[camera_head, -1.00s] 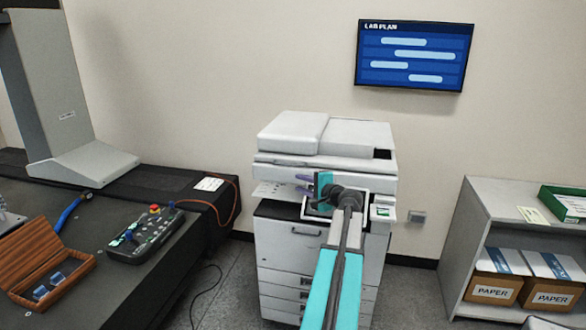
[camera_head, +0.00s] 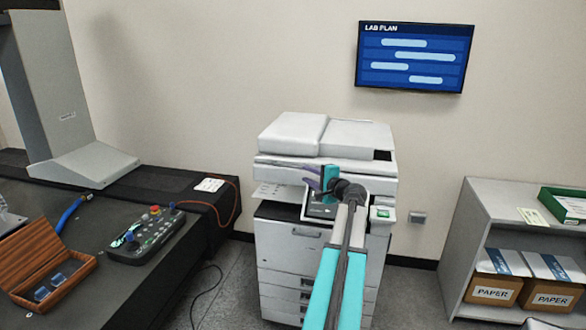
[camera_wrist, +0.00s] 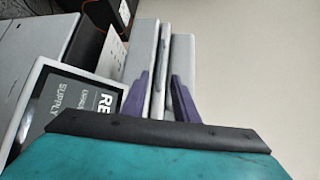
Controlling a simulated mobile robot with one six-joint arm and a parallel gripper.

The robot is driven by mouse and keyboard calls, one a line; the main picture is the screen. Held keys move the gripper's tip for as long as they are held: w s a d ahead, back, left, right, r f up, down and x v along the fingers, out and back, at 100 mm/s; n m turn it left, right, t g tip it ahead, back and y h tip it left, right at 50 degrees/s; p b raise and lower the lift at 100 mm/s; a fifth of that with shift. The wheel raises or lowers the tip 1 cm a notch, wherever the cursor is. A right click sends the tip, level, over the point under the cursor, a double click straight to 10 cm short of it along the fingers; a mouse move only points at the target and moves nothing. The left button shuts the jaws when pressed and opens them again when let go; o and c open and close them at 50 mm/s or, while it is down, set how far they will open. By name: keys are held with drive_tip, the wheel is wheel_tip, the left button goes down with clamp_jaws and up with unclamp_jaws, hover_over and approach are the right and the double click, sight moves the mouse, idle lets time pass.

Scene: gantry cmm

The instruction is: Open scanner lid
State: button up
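The white copier (camera_head: 320,230) stands against the wall, with its scanner lid (camera_head: 360,138) lying flat and closed on top. My teal wrist hides part of the copier front.
A control pendant (camera_head: 145,237) and an open wooden case (camera_head: 45,265) lie on the dark table at left. A shelf (camera_head: 470,220) with paper boxes stands at right. A wall display (camera_head: 415,56) hangs above.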

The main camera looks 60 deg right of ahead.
drive_tip(key=p+x, duration=0.3)
drive_tip(key=x, duration=0.8)
drive_tip(key=shift+w, duration=0.1)
clamp_jaws()
drive_tip(key=shift+f, duration=0.1)
idle(1.3)
